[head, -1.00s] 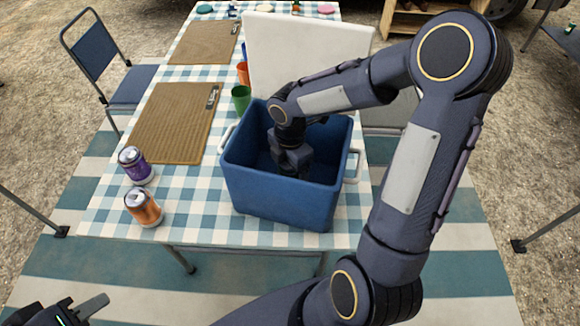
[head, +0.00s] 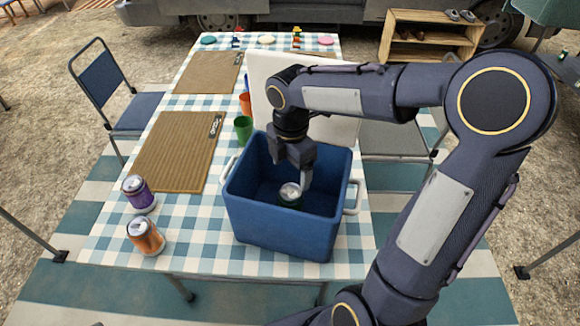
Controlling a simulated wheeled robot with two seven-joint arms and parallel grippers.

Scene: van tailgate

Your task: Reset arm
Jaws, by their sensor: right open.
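My right gripper (head: 293,168) is open above the blue cooler (head: 283,223), its fingers near the level of the cooler's rim. A can with a silver top and green side (head: 290,195) stands inside the cooler, below the gripper and apart from it as far as I can tell. The gripper holds nothing that I can see.
A purple can (head: 138,192) and an orange can (head: 146,237) stand on the checkered table (head: 190,235) left of the cooler. The white lid (head: 262,85) stands behind the cooler.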

